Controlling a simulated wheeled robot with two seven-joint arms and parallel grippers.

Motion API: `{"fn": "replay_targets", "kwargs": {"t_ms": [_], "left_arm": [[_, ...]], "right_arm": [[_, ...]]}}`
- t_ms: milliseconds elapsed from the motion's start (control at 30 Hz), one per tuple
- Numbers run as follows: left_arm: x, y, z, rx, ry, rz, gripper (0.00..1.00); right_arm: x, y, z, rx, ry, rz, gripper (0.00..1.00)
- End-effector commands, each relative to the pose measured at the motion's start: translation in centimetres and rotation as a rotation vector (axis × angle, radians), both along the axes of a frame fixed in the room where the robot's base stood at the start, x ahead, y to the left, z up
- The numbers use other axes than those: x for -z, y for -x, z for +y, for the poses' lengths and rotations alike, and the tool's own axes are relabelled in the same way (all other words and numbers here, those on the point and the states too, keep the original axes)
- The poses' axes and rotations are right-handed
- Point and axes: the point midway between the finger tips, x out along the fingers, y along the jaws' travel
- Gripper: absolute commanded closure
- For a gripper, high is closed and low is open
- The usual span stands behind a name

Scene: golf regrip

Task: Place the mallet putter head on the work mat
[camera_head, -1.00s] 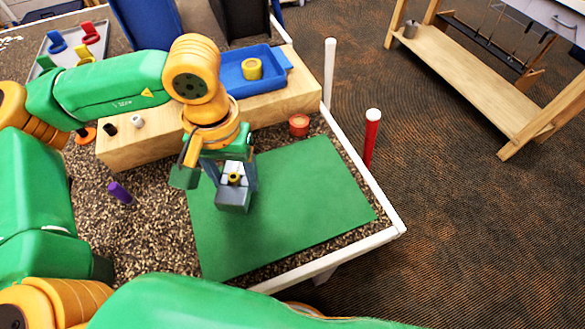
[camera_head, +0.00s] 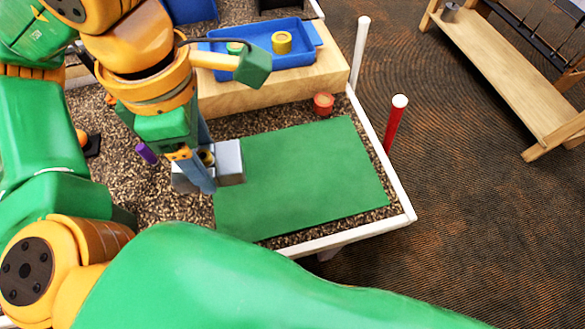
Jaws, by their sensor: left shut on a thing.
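The mallet putter head (camera_head: 229,162) is a grey block, with a yellow ring beside my fingers. My left gripper (camera_head: 207,172) is shut on it and hides its middle. Grey parts show on both sides of the fingers. The green work mat (camera_head: 305,175) lies flat on the speckled bench top. The head's right part overlaps the mat's left edge in the picture, while its left part is over the bare bench. I cannot tell whether it touches the surface. My right gripper is out of view.
A blue tray (camera_head: 257,64) with a yellow ring (camera_head: 281,42) stands on a wooden block behind the mat. A red cylinder (camera_head: 323,103) sits behind the mat. A purple cylinder (camera_head: 146,153) is at the left. White (camera_head: 360,55) and red (camera_head: 395,125) posts stand along the right edge.

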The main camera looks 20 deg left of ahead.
Motion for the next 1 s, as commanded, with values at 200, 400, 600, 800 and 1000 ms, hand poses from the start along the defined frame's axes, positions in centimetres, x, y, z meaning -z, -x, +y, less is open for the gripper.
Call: {"fn": "replay_targets", "kwargs": {"t_ms": [200,400,600,800,1000], "left_arm": [[1.2,-2.6,-1.6,-0.078,0.002,0.009,1.00],[4.6,-8.1,-4.8,-0.079,0.000,0.011,1.00],[8.4,-10.9,-6.4,-0.079,0.001,0.005,1.00],[11.4,-11.8,-6.8,-0.078,-0.002,0.005,1.00],[12.8,-11.9,-6.8,-0.078,0.000,-0.002,1.00]], "right_arm": [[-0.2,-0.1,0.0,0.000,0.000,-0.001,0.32],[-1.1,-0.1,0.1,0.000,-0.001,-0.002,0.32],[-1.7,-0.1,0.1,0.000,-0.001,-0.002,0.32],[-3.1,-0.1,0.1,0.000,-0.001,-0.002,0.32],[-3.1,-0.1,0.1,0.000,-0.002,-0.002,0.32]]}}
